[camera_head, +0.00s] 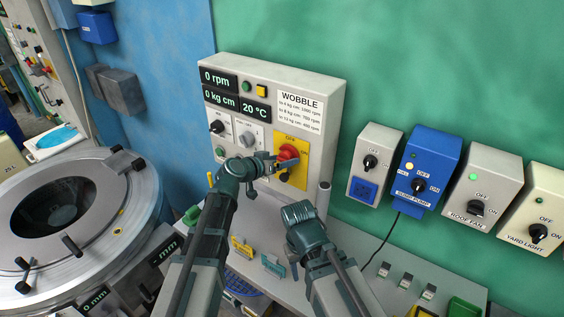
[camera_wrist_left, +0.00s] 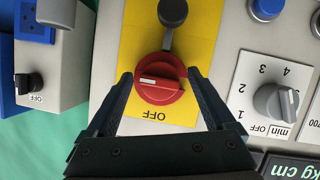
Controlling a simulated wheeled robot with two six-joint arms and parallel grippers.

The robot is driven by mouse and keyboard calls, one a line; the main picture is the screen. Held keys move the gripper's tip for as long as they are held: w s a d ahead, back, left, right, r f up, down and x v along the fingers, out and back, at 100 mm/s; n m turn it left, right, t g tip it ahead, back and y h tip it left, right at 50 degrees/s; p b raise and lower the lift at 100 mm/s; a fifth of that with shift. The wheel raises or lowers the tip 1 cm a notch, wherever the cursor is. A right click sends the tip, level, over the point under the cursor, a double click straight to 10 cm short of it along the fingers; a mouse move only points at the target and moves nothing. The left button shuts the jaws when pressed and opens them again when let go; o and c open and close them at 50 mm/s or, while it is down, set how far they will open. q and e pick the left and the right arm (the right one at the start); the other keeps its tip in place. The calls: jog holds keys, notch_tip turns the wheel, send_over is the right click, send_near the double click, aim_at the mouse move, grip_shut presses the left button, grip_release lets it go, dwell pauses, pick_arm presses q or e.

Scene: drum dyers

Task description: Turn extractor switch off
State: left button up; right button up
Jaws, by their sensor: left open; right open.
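The red rotary switch (camera_head: 288,153) sits on a yellow plate (camera_head: 292,141) on the white WOBBLE control box. OFF is printed at the plate's top. In the left wrist view the plate is upside down, and the red knob (camera_wrist_left: 160,88) carries a white mark lying roughly level, not pointing at the OFF word (camera_wrist_left: 153,115). My left gripper (camera_head: 274,163) is at the switch, open, with its fingers (camera_wrist_left: 160,84) on either side of the knob; whether they touch it I cannot tell. My right gripper (camera_head: 297,212) is open and empty, lower, in front of the box.
A grey selector knob (camera_wrist_left: 277,102) is beside the yellow plate. Several wall switch boxes, including a blue SUMP PUMP box (camera_head: 429,165), are to the right. A large round drum (camera_head: 130,215) stands at left. A bench (camera_head: 425,265) with small items lies below.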

pick_arm(q)
jog(key=shift+c, duration=0.3)
jog(key=c, duration=1.3)
jog(key=n+h+b, duration=0.1)
jog(key=n+h, duration=0.1)
jog(key=n, duration=0.1)
jog(key=shift+a+f+g+b, duration=0.1)
jog(key=shift+f+g+b, duration=0.1)
jog(key=shift+g+b, duration=0.2)
jog(key=n+h+b, duration=0.1)
jog(key=n+b, duration=0.1)
jog(key=n, duration=0.1)
jog(key=shift+f+h+b, duration=0.1)
jog(key=shift+h+b, duration=0.25)
jog(key=shift+h, duration=0.05)
jog(key=n+h+b, duration=0.2)
jog(key=n+b, duration=0.1)
jog(key=n, duration=0.1)
jog(key=shift+n+b, duration=0.4)
jog(key=shift+n+t+h+b, duration=0.55)
jog(key=shift+n+b, duration=0.65)
jog(key=shift+n, duration=0.5)
